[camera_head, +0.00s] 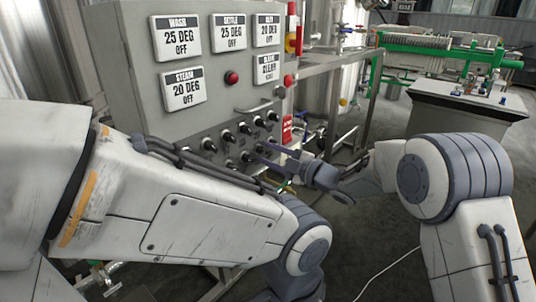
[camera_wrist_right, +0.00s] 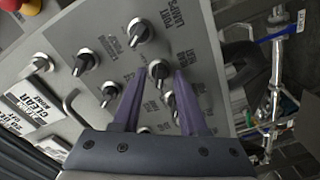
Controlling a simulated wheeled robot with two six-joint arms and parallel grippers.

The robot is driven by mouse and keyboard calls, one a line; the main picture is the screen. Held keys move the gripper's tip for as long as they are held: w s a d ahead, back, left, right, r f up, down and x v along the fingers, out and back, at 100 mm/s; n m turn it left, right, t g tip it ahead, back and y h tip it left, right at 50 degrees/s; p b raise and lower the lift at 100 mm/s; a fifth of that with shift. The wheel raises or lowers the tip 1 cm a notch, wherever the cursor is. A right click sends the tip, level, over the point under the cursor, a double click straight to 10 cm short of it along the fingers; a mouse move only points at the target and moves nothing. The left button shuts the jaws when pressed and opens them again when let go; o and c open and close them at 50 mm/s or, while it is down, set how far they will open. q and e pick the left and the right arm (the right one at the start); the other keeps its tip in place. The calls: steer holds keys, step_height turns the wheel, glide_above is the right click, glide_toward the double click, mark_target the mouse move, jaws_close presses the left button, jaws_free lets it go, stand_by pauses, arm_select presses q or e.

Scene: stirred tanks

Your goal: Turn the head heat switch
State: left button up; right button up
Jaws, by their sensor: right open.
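The grey control panel (camera_head: 195,118) stands at the left centre, with several black switch knobs with pale collars on its lower part. My right gripper (camera_head: 256,150) reaches the lower right knobs from the right. In the right wrist view the right gripper (camera_wrist_right: 160,75) is open. One switch knob (camera_wrist_right: 158,70) lies between its fingertips in the picture; I cannot tell whether they touch it. The small label (camera_wrist_right: 188,56) beside this knob seems to include "HEAT", but is hard to read. My left arm crosses the foreground; its gripper does not show.
Another knob (camera_wrist_right: 138,30) and a lower knob (camera_wrist_right: 172,100) are close to the fingers. A panel handle (camera_wrist_right: 75,108), a red button (camera_head: 231,77) and pipework (camera_head: 345,135) are nearby. A green-framed filter press (camera_head: 430,45) stands at the back right. Open floor lies in the middle.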

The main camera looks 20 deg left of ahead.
steer(key=shift+w+a, duration=0.1)
steer(key=shift+a, duration=0.1)
steer(key=shift+c, duration=0.3)
jaws_close()
steer(key=m+p, duration=0.3)
steer(key=m, duration=0.1)
steer(key=shift+r, duration=0.15)
steer(key=shift+m+p, duration=1.55)
steer(key=shift+m, duration=0.25)
